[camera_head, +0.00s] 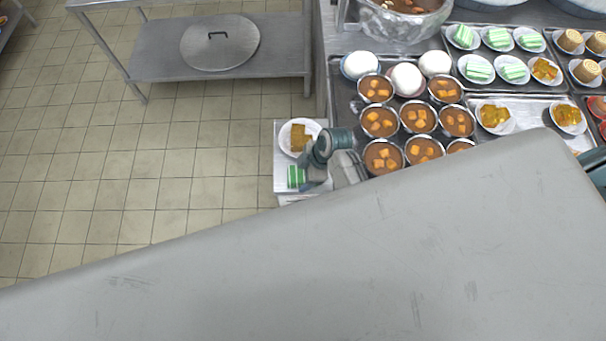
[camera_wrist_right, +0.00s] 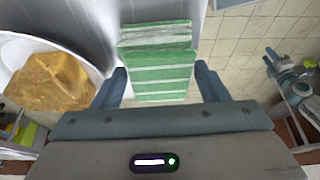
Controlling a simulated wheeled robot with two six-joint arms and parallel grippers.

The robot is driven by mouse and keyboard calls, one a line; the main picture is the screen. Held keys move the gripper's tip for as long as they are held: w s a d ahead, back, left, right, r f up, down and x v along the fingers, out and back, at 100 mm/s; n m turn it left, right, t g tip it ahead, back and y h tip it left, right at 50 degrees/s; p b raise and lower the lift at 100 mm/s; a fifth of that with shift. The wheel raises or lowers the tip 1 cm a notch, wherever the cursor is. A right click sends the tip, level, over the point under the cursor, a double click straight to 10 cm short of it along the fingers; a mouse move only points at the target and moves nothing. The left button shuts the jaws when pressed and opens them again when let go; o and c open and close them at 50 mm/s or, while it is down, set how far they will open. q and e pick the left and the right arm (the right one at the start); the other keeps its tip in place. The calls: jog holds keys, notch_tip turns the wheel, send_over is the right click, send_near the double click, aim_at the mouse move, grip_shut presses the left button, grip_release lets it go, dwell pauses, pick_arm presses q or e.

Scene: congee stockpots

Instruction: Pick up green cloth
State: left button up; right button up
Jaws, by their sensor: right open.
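The green cloth (camera_head: 296,177) lies folded on a small pale stand (camera_head: 283,145) left of the metal counter. My right gripper (camera_head: 314,168) is just to the right of the cloth in the head view. In the right wrist view, the green-and-white striped cloth (camera_wrist_right: 160,60) lies ahead, in line with the gap between the open, empty fingers of my right gripper (camera_wrist_right: 162,82). I cannot tell whether the fingers touch it. My left gripper is not in view.
A white plate (camera_head: 287,147) with a golden cake (camera_wrist_right: 52,82) stands close beside the cloth. Several metal bowls (camera_head: 380,122) of brown food crowd the counter to the right. A large lid (camera_head: 220,55) lies on a metal table behind. Tiled floor at left is clear.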

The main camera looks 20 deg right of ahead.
aim_at(299, 175)
jog(key=shift+f, duration=0.1)
jog(key=shift+c, duration=0.5)
jog(key=c, duration=0.7)
jog(key=shift+o, duration=0.2)
jog(key=shift+r+b, duration=0.55)
jog(key=shift+r, duration=0.4)
jog(key=shift+s+d+r+b, duration=0.1)
jog(key=shift+s+r+b, duration=0.05)
jog(key=shift+r+b, duration=0.65)
jog(key=s+d+r+b, duration=0.1)
jog(key=s+d+b, duration=0.1)
jog(key=s, duration=0.5)
jog(key=s+d+r+b, duration=0.1)
jog(key=s+d+b, duration=0.1)
jog(key=s, duration=0.6)
jog(key=shift+d+b, duration=0.4)
jog(key=shift+d, duration=0.2)
jog(key=shift+w, duration=0.1)
